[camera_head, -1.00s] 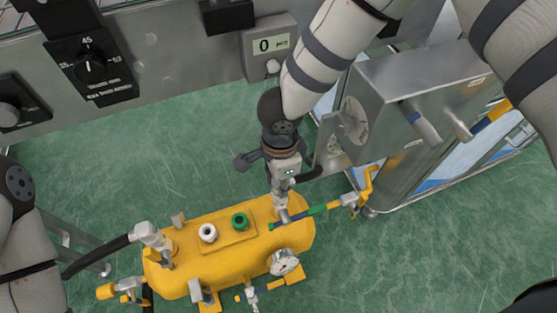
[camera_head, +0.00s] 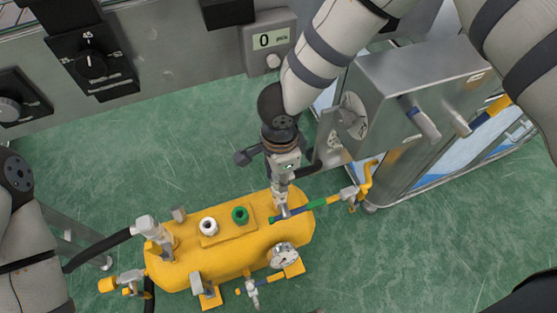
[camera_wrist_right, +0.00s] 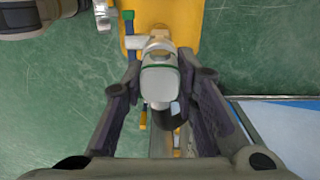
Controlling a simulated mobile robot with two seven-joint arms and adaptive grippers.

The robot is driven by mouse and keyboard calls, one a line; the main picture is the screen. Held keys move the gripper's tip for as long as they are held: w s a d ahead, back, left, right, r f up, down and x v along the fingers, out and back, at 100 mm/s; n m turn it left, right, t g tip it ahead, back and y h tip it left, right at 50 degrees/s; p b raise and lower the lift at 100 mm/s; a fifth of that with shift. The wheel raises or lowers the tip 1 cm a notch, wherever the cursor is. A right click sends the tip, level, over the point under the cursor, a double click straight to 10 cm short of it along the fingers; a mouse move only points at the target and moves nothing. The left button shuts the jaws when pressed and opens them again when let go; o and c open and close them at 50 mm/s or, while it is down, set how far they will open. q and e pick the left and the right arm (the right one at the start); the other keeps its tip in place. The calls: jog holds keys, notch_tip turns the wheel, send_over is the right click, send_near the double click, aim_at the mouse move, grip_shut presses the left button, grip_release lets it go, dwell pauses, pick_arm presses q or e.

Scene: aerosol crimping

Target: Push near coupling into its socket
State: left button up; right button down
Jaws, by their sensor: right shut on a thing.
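My right gripper (camera_head: 282,184) points down over the right end of the yellow tank (camera_head: 228,245). It is shut on the pale grey coupling. In the right wrist view, this coupling (camera_wrist_right: 160,82), with a green ring, sits between the two dark fingers. The coupling's lower end meets the fittings on top of the tank. The gripper and the coupling cover the socket, so I cannot tell how deep it sits. My left arm shows at the left edge; its gripper is out of view.
Another grey coupling (camera_head: 148,229) with a black hose (camera_head: 98,249) stands at the tank's left end. White (camera_head: 208,226) and green (camera_head: 240,215) ports and a gauge (camera_head: 284,256) are on the tank. A steel cabinet (camera_head: 425,100) stands close on the right.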

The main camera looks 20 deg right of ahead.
jog(key=shift+f, duration=0.5)
dwell(0.3)
dwell(1.0)
jog(key=shift+f, duration=0.15)
dwell(0.4)
jog(key=c, duration=1.2)
grip_release()
notch_tip(320, 180, up, 12)
